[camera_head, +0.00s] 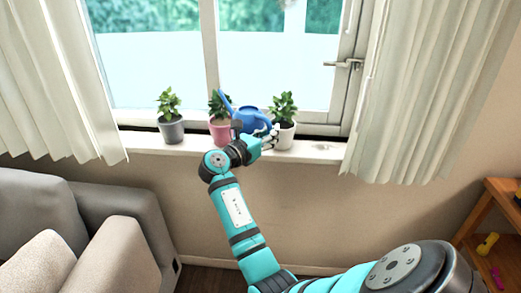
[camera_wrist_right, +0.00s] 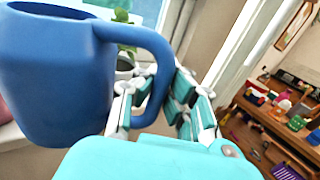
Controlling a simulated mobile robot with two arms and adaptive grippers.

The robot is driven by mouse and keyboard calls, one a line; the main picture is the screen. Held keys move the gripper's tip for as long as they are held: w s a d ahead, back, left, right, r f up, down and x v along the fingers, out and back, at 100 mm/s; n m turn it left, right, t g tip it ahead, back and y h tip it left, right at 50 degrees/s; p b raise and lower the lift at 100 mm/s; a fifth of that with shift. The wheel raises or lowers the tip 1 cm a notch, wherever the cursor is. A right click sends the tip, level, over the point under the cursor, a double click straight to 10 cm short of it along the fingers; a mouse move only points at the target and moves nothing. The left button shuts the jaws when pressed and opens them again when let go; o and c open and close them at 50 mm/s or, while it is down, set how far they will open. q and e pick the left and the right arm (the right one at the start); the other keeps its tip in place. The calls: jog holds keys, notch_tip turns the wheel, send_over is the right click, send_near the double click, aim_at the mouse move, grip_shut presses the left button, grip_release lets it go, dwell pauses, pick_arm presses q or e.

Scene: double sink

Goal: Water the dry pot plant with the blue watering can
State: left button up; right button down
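The blue watering can (camera_head: 254,121) is at the window sill, in front of the gap between the middle and right plants. Its spout points up and left, across the middle plant. My right gripper (camera_head: 268,139) is at its handle; in the wrist view the handle (camera_wrist_right: 160,62) passes between the fingers of my right gripper (camera_wrist_right: 160,105), which look closed on it. Three potted plants stand on the sill: one in a grey pot (camera_head: 171,130), one in a pink pot (camera_head: 219,132), one in a whitish pot (camera_head: 284,137). All look green; I cannot tell which is dry. My left gripper is out of view.
The window sill (camera_head: 150,143) runs below the window, with curtains (camera_head: 52,75) on both sides. A grey sofa (camera_head: 118,205) stands at the lower left. A wooden shelf (camera_head: 482,215) with small items is at the right. The sill right of the whitish pot is clear.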

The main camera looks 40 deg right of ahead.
aim_at(269, 126)
jog(key=shift+w+a+r+g, duration=0.1)
jog(key=shift+r+g, duration=0.2)
jog(key=n+p, duration=0.1)
jog(key=p, duration=0.1)
jog(key=r+p, duration=0.1)
jog(key=p, duration=0.2)
jog(key=r+n+p, duration=0.1)
jog(key=p, duration=0.1)
jog(key=shift+s+d+r+n, duration=0.2)
jog(key=shift+s+n, duration=0.05)
jog(key=shift+n, duration=0.05)
pick_arm(q)
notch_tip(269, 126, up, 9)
jog(key=p, duration=0.2)
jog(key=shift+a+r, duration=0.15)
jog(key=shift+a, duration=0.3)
pick_arm(e)
jog(key=shift+r+n+y, duration=0.1)
jog(key=shift+n+y, duration=0.2)
jog(key=shift+n, duration=0.1)
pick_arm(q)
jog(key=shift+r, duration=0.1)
